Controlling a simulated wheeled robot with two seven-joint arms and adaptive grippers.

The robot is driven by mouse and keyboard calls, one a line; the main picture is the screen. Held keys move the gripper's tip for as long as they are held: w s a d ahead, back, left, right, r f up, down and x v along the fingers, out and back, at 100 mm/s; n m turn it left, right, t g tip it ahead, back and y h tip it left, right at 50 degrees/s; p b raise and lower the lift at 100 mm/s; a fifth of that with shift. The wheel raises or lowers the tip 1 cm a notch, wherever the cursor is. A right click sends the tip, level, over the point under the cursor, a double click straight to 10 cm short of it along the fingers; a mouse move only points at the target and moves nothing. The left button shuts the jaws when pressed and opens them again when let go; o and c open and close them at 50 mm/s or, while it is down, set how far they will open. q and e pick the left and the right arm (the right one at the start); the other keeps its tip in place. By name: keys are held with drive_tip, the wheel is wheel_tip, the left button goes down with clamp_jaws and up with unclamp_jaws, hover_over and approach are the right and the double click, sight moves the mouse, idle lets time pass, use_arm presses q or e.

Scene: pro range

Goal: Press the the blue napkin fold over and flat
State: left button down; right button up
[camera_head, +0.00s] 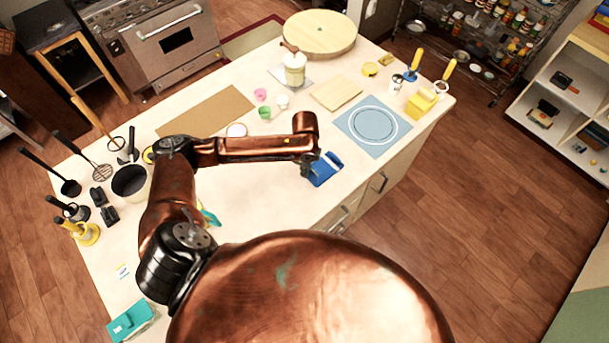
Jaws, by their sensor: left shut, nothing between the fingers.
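The blue napkin (323,172) lies near the front edge of the counter, right of the middle. It looks folded, with a raised flap on its right side. My left arm comes in from the left and reaches across the counter. My left gripper (309,169) is shut and empty, low at the napkin's left edge. I cannot tell whether it touches the cloth. The wrist hides part of the napkin's left side. My right gripper is not in view.
A light blue mat with a white ring (372,126) lies right of the napkin. A wooden board (336,93) and a brown mat (206,111) lie behind. Black utensils and a dark pot (130,181) stand at the left. The counter in front of my left forearm is mostly clear.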

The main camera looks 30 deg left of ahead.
sight(318, 168)
use_arm(q)
drive_tip(key=shift+w+d, duration=0.35)
drive_tip(key=shift+w, duration=0.4)
drive_tip(key=shift+w+d, duration=0.3)
drive_tip(key=shift+w, duration=0.45)
drive_tip(key=shift+w+d, duration=0.35)
drive_tip(key=shift+w, duration=0.4)
drive_tip(key=shift+f, duration=0.2)
drive_tip(key=shift+w+f, duration=0.15)
drive_tip(key=shift+f, duration=0.2)
drive_tip(key=shift+w+d+f+b, duration=0.1)
drive_tip(key=shift+f+b, duration=0.2)
drive_tip(key=shift+w+d+f+b, duration=0.15)
drive_tip(key=shift+f+b, duration=0.1)
drive_tip(key=shift+f, duration=0.25)
drive_tip(key=shift+w+f+b, duration=0.1)
drive_tip(key=shift+f+b, duration=0.1)
drive_tip(key=shift+f, duration=0.35)
drive_tip(key=shift+w+d+f+b, duration=0.15)
drive_tip(key=shift+f+b, duration=0.1)
drive_tip(key=shift+f, duration=0.25)
drive_tip(key=shift+a, duration=0.1)
wheel_tip(318, 168, up, 9)
drive_tip(key=p, duration=1)
